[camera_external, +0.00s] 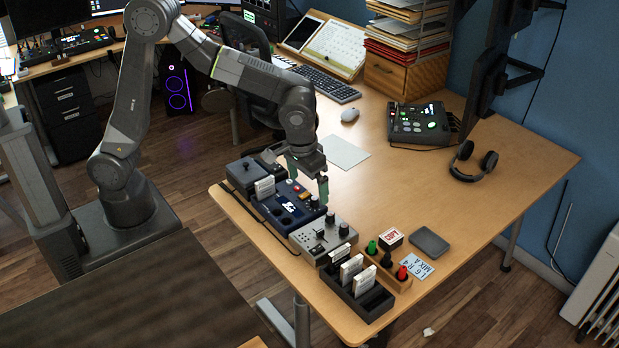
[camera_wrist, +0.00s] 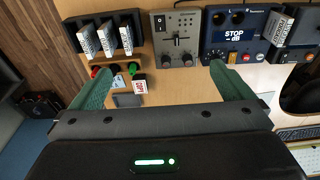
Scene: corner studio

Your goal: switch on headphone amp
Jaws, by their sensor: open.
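Several small devices stand in a row along the desk's front edge; I cannot tell for certain which is the headphone amp. A grey box with knobs and a slider (camera_external: 323,243) also shows in the wrist view (camera_wrist: 185,52). Beside it is a dark blue unit (camera_external: 268,207) with a lit display reading "STOP -dB" in the wrist view (camera_wrist: 236,36). A dark grey box (camera_external: 241,172) is at the row's left end. My gripper (camera_external: 308,179) is open and empty above the blue unit, its green fingers apart in the wrist view (camera_wrist: 162,84).
A black rack with white cards (camera_external: 370,305) and a wooden tray with coloured knobs (camera_external: 401,285) stand at the right end. A flat grey pad (camera_external: 430,242) lies near. Headphones (camera_external: 473,165) and a lit mixer (camera_external: 405,134) are farther back. The mid-desk is mostly clear.

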